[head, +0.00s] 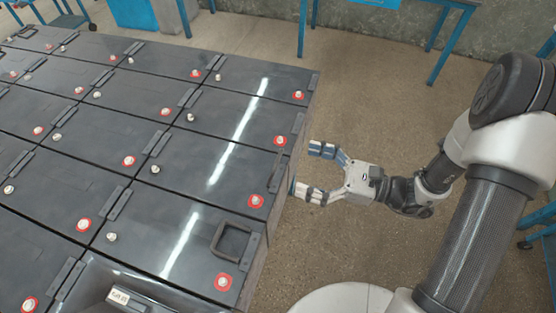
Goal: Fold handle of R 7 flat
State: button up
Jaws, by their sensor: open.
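Dark batteries (205,160) stand in tight rows, with red-ringed and plain pale terminals on top. I cannot read an R 7 mark. A square dark handle loop (218,238) shows on the front right battery; I cannot tell how far it is raised. Another handle shows as a narrow dark strip (282,165) at the right edge of the battery behind it. My gripper (308,170) is open and empty, just right of the block's right edge. One fingertip is close to that edge beside the strip; contact is unclear. The other finger is farther back.
A dark tray-like thing with a small pale label (119,297) is at the lower left. Blue-legged tables (395,12) stand at the back. The concrete floor (345,95) right of the batteries is clear around my gripper.

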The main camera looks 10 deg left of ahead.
aim_at(278, 159)
jog(key=a, duration=0.5)
jog(key=a+b, duration=0.1)
jog(key=a, duration=0.1)
jog(key=shift+w+a, duration=0.3)
jog(key=shift+a, duration=0.05)
jog(key=shift+c, duration=0.3)
jog(key=c, duration=1)
